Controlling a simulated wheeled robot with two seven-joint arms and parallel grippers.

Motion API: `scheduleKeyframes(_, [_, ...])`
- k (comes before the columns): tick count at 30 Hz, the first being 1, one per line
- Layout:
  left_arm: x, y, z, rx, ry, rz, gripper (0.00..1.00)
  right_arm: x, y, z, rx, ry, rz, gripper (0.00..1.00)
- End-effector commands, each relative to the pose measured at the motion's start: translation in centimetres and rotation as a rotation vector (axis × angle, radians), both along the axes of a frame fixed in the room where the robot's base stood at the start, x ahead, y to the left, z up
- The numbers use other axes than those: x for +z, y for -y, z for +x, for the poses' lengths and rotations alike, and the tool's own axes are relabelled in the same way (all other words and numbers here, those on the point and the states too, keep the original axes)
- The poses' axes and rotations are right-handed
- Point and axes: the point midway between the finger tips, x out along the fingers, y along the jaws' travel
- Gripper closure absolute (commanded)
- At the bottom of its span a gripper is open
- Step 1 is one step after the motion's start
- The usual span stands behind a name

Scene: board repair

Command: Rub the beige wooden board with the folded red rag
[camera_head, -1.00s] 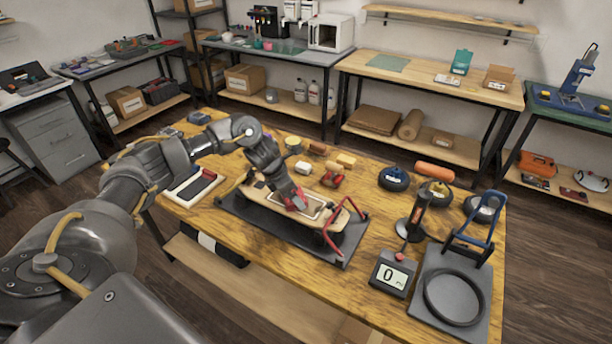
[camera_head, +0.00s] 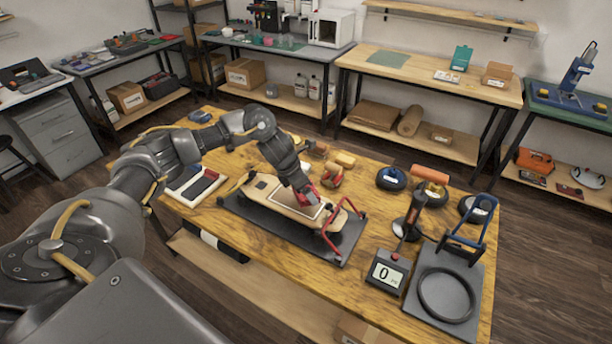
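The beige wooden board (camera_head: 262,184) lies across a black stand plate on the table, long side running from left to lower right, with a framed rectangle on its top. My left gripper (camera_head: 304,196) comes in from the left and points down over the right half of the board. It is closed around the folded red rag (camera_head: 311,192), which shows as a small red patch at the fingertips, at or just above the framed area. The fingers largely hide the rag, and contact with the board is hard to tell. My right gripper is not in view.
A red clamp bar (camera_head: 328,240) rises at the board's right end. Further right are a scale display (camera_head: 386,272), a dark upright tool (camera_head: 408,222) and a grey plate with a black ring (camera_head: 447,295). Rollers and jars stand behind the board. A tray (camera_head: 196,185) lies left.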

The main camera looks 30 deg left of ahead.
Motion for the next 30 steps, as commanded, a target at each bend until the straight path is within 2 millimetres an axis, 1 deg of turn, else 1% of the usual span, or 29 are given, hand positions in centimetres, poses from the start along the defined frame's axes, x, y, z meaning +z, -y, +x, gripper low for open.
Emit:
scheduleKeyframes(1, [0.9, 0.0, 0.0, 0.0, 0.001, 0.0, 0.37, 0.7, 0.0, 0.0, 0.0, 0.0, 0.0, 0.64])
scheduleKeyframes(6, [2.4, -0.2, 0.0, 0.003, 0.001, 0.0, 0.37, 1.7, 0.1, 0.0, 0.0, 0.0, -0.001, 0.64])
scheduleKeyframes(9, [2.9, -0.2, -0.1, 0.003, 0.001, 0.0, 0.37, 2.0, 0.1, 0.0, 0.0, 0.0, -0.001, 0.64])
scheduleKeyframes(26, [3.0, -0.2, -0.1, 0.004, 0.001, 0.0, 0.38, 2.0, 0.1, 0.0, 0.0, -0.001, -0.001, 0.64])
scheduleKeyframes(28, [3.1, 0.0, -0.1, -0.008, 0.002, 0.001, 0.38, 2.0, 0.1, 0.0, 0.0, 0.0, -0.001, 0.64])
scheduleKeyframes(30, [3.5, 0.7, -0.2, -0.054, 0.003, -0.001, 0.38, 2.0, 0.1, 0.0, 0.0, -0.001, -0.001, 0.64])
